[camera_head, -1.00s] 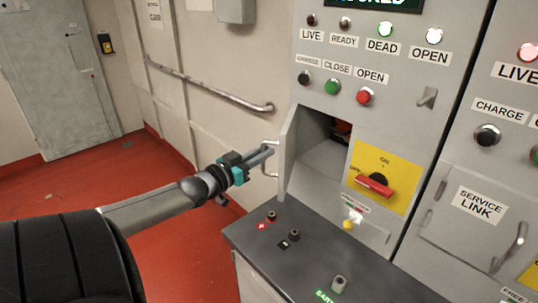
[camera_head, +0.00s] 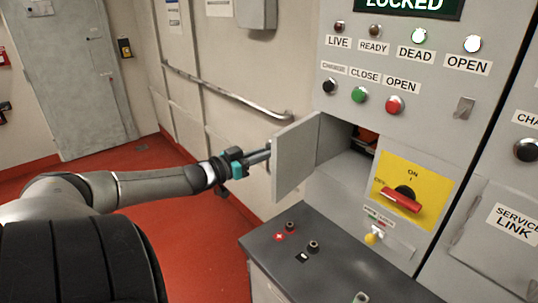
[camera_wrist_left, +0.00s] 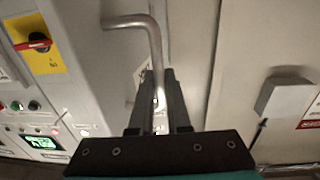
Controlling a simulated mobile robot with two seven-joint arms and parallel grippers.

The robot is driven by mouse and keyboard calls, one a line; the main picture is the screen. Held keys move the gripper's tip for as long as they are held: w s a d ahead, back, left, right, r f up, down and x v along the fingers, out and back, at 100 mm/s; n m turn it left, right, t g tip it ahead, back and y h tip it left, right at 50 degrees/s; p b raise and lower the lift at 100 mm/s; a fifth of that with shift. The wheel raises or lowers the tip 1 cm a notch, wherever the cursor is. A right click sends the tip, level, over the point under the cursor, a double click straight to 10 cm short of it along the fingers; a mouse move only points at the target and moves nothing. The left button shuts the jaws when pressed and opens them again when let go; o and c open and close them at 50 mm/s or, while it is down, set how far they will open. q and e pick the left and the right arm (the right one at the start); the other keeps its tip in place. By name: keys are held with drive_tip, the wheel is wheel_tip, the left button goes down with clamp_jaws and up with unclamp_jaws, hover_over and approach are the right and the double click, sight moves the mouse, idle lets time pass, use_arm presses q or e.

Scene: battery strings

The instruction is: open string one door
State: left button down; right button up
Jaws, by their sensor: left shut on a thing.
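The string one door (camera_head: 296,158) is a small grey panel on the cabinet front, swung well open to the left. The compartment behind it (camera_head: 357,155) is exposed. My left gripper (camera_head: 266,152) reaches in from the left to the outer side of the door. In the left wrist view my left gripper (camera_wrist_left: 160,95) is shut on the door's bent metal handle (camera_wrist_left: 154,42). In the head view the door hides most of the handle. My right gripper is not in view.
Right of the compartment is a yellow panel with a red rotary switch (camera_head: 402,198). A dark ledge with terminals (camera_head: 318,265) juts out below. A wall handrail (camera_head: 225,92) runs behind my left arm. Red floor (camera_head: 190,235) lies open at left.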

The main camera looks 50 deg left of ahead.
use_arm(q)
drive_tip(key=shift+w+a, duration=0.1)
drive_tip(key=shift+a, duration=0.25)
idle(0.3)
drive_tip(key=c, duration=0.9)
unclamp_jaws()
drive_tip(key=s+p, duration=0.1)
drive_tip(key=s, duration=0.4)
drive_tip(key=s+a+p, duration=0.1)
drive_tip(key=s+p, duration=0.1)
drive_tip(key=s, duration=0.3)
drive_tip(key=s+p, duration=0.2)
drive_tip(key=s, duration=0.3)
drive_tip(key=shift+s+a, duration=0.15)
drive_tip(key=shift+a, duration=0.05)
